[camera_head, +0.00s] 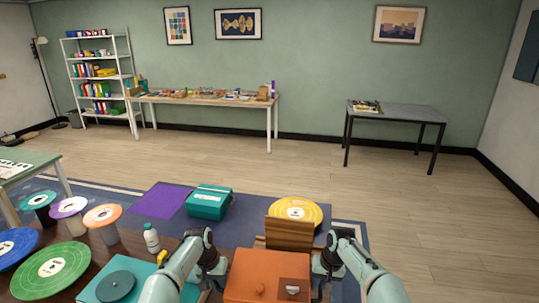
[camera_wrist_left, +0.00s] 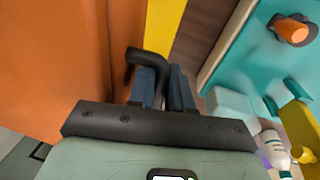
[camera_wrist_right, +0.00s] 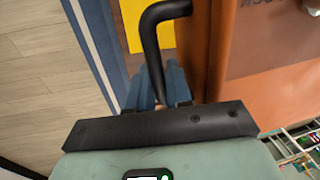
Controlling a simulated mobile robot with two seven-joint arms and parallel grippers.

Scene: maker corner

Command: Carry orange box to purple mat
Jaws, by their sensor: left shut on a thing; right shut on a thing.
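The orange box (camera_head: 255,272) is right in front of me, between my two grippers. My left gripper (camera_head: 218,268) is shut on a dark handle at the box's left side; the left wrist view shows its fingers (camera_wrist_left: 164,88) around the bent handle (camera_wrist_left: 148,58) beside the orange wall (camera_wrist_left: 50,60). My right gripper (camera_head: 324,262) is shut on the matching handle (camera_wrist_right: 152,35) at the right side, beside the orange wall (camera_wrist_right: 260,80). The box's underside is hidden. The purple mat (camera_head: 160,200) lies flat on the floor, ahead and to the left, with nothing on it.
A teal box (camera_head: 208,204) stands just right of the mat. A yellow disc (camera_head: 297,211) and a brown wooden piece (camera_head: 289,233) are beyond the orange box. A table at left holds several discs, including a green one (camera_head: 50,272), and a white bottle (camera_head: 151,238). Open floor (camera_head: 400,200) lies right.

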